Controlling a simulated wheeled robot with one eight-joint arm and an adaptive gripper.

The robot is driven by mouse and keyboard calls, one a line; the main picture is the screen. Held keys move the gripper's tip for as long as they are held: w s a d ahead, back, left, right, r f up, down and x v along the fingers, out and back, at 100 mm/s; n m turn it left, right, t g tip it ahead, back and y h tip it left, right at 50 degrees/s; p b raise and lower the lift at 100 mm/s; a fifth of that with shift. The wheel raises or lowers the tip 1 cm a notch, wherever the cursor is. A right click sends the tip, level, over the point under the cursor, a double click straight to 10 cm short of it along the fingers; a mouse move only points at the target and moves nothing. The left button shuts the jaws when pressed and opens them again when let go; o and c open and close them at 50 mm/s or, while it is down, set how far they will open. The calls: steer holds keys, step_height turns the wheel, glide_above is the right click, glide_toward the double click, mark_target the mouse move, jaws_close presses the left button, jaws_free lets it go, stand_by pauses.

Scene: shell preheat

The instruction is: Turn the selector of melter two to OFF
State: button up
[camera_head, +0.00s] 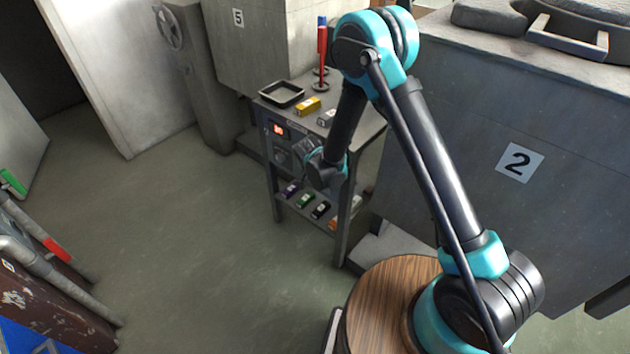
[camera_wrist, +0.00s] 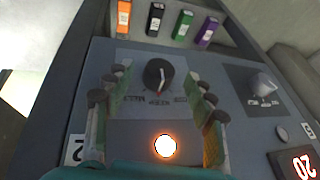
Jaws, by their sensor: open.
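A black round selector knob (camera_wrist: 158,73) sits on a dark panel (camera_wrist: 225,125) in the wrist view. Its red pointer mark faces down the picture, toward the middle of a row of small labels too blurred to read surely. My gripper (camera_wrist: 160,82) is open, with a finger on either side of the knob; I cannot tell whether they touch it. A round lamp (camera_wrist: 165,147) glows orange-white below the knob. A plate marked 2 (camera_wrist: 75,150) is at the panel's left. In the head view my gripper (camera_head: 306,160) is at the table's front panel and hides the knob.
A second, pale knob (camera_wrist: 262,86) and a red display (camera_wrist: 302,164) are to the right. Several colored blocks (camera_wrist: 182,25) lie beyond the panel. The table (camera_head: 350,127) carries a black tray (camera_head: 281,95) and a yellow block (camera_head: 308,106). Open floor (camera_head: 190,220) lies left.

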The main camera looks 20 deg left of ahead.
steer(key=shift+x, duration=1)
steer(key=shift+c, duration=0.5)
steer(key=c, duration=1.1)
steer(key=shift+o, duration=0.2)
steer(key=shift+w+a+f+n+g+h, duration=0.1)
steer(key=shift+a+n+g+h, duration=0.3)
steer(key=shift+h, duration=0.95)
steer(key=shift+w+a+r+n+g+h, duration=0.15)
steer(key=shift+g+h, duration=0.45)
steer(key=shift+h, duration=0.7)
steer(key=shift+w+a+f+n+g+h, duration=0.15)
steer(key=shift+n+g+h, duration=0.3)
steer(key=shift+h, duration=0.9)
steer(key=shift+s, duration=0.1)
